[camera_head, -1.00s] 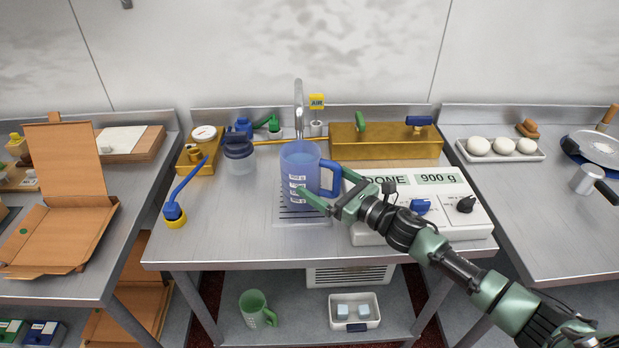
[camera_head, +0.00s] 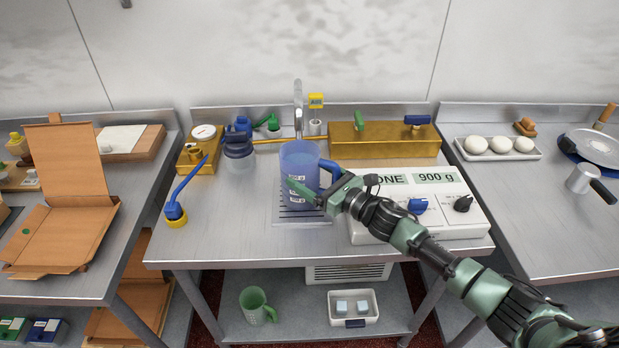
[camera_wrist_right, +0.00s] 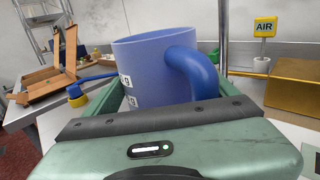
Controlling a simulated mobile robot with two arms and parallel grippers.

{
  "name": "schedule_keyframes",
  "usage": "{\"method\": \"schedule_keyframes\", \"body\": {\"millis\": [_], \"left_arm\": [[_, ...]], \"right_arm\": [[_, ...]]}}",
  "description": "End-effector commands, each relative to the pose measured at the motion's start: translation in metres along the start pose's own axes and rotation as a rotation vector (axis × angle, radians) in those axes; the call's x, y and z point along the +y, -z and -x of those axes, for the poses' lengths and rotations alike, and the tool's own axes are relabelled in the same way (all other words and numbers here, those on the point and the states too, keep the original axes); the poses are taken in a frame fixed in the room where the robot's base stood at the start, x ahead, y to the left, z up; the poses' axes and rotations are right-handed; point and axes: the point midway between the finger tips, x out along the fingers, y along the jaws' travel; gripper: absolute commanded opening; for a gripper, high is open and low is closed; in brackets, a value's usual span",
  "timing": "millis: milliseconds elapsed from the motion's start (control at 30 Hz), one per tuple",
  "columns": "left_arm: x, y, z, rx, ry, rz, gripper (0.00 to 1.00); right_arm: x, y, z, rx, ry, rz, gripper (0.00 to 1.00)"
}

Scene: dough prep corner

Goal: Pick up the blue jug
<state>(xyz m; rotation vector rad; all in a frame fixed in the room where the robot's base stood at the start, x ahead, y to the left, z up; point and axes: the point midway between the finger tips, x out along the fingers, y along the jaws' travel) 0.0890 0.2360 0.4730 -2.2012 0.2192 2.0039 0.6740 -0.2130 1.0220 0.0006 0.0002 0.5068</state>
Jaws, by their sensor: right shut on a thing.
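The blue jug (camera_head: 299,165) is upright on the drip grate (camera_head: 284,218) under the tap at the middle of the centre table. Its handle points right, towards my arm. My right gripper (camera_head: 308,186) is shut on the jug, with one green finger across its front. In the right wrist view the jug (camera_wrist_right: 150,68) fills the space between the fingers, its handle facing the camera. The far finger is mostly hidden behind the jug. Whether the base touches the grate is hard to tell. My left gripper is not in view.
A white scale panel (camera_head: 450,215) reading 900 g stands right of the jug under my arm. A dark-lidded blue container (camera_head: 238,155) and a blue-handled lever (camera_head: 178,205) are on the left. A gold box (camera_head: 385,147) is behind. A green mug (camera_head: 254,305) sits on the lower shelf.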

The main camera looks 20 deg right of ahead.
Motion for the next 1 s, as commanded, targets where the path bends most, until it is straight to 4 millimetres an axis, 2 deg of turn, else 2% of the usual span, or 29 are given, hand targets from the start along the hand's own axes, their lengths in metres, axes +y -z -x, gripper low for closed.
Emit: {"method": "schedule_keyframes", "body": {"millis": [233, 400, 467, 1000], "left_arm": [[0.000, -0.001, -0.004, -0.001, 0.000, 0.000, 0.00], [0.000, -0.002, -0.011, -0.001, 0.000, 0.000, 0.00], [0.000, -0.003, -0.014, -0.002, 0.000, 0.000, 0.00], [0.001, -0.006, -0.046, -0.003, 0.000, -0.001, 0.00]], "right_arm": [[-0.001, -0.014, 0.000, -0.003, -0.001, 0.005, 0.36], [0.001, -0.038, 0.001, -0.003, -0.003, 0.008, 0.36], [0.011, -0.032, 0.010, 0.001, -0.003, 0.000, 0.36], [0.104, -0.032, 0.103, 0.000, -0.003, 0.000, 0.36]]}}
